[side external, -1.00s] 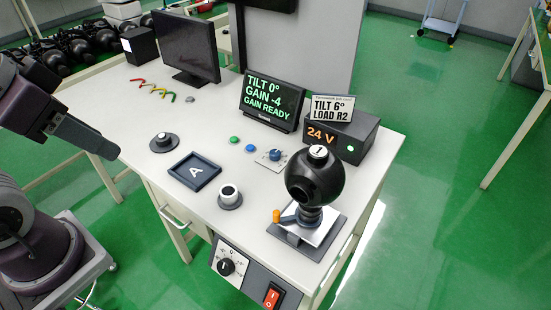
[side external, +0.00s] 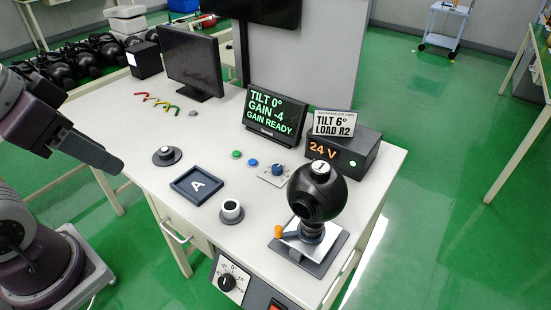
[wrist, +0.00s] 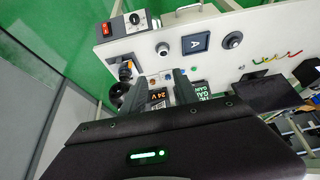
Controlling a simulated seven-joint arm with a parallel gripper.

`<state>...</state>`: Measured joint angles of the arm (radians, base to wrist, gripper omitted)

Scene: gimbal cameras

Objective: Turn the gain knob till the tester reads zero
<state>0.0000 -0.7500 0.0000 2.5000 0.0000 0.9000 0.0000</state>
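The tester screen (side external: 273,112) reads "TILT 0°", "GAIN -4" and "GAIN READY". A blue knob (side external: 278,169) sits on a small pale dial plate in front of it. A black knob with a white pointer (side external: 228,283) is on the front panel below the table edge; it also shows in the wrist view (wrist: 136,19). I cannot read which knob is labelled gain. My gripper (side external: 118,165) hangs at the left, apart from every knob. In the wrist view, its two dark fingers (wrist: 179,86) show nothing clearly held; their opening is hard to judge.
A black ball gimbal (side external: 316,192) stands at the right front, with a "24 V" box (side external: 350,152) behind it. A round dial (side external: 166,155), an "A" tray (side external: 197,186) and a white-topped knob (side external: 231,209) stand on the table. A monitor (side external: 191,62) is at the back.

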